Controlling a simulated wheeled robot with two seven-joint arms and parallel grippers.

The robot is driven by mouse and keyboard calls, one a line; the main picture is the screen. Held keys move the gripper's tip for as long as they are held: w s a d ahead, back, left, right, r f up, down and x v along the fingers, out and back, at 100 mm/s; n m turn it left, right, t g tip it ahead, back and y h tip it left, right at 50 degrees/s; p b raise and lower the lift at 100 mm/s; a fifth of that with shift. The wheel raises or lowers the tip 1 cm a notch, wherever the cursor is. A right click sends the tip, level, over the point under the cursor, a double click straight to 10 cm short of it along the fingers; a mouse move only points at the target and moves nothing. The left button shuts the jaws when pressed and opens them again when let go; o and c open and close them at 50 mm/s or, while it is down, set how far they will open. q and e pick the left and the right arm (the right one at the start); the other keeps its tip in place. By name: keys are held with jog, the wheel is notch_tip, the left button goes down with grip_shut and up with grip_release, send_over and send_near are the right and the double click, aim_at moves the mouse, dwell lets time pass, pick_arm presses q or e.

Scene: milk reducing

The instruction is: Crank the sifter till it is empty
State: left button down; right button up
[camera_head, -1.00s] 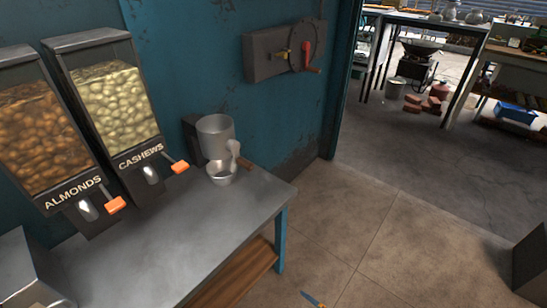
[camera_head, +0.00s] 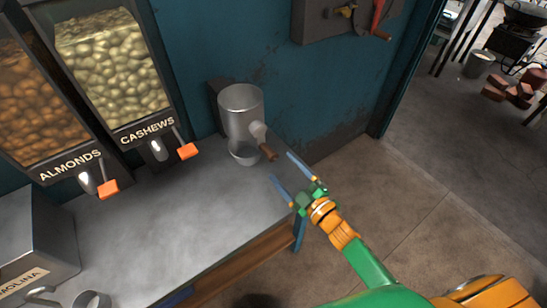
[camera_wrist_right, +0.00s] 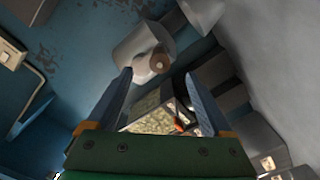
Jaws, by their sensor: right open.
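The sifter (camera_head: 240,110) is a grey metal cylinder at the back right of the metal table. Its crank has a wooden handle (camera_head: 268,151) pointing toward the front right. A small metal bowl (camera_head: 240,157) sits below the sifter, partly hidden by it. My right gripper (camera_head: 281,167) is open and empty, with blue fingertips just right of and below the handle, apparently apart from it. In the right wrist view the round handle end (camera_wrist_right: 159,63) shows just beyond and between the two fingertips (camera_wrist_right: 158,76). The sifter's inside is too dim to judge. My left gripper is out of view.
Almond (camera_head: 47,120) and cashew (camera_head: 112,70) dispensers with orange levers stand left of the sifter. A metal box (camera_head: 30,235) is at the front left of the table. A grey wall box (camera_head: 330,18) hangs above right. The table's middle is clear.

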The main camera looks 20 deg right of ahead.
aim_at(275, 159)
jog(key=b+x, duration=0.1)
jog(key=x, duration=0.2)
jog(key=b+x, duration=0.1)
jog(key=x, duration=0.2)
jog(key=shift+w+f, duration=0.2)
jog(key=shift+w, duration=0.05)
jog(key=shift+w+b, duration=0.3)
jog(key=shift+w, duration=0.15)
jog(key=shift+r, duration=0.1)
jog(key=shift+c, duration=0.2)
grip_shut()
jog(key=shift+a, duration=0.1)
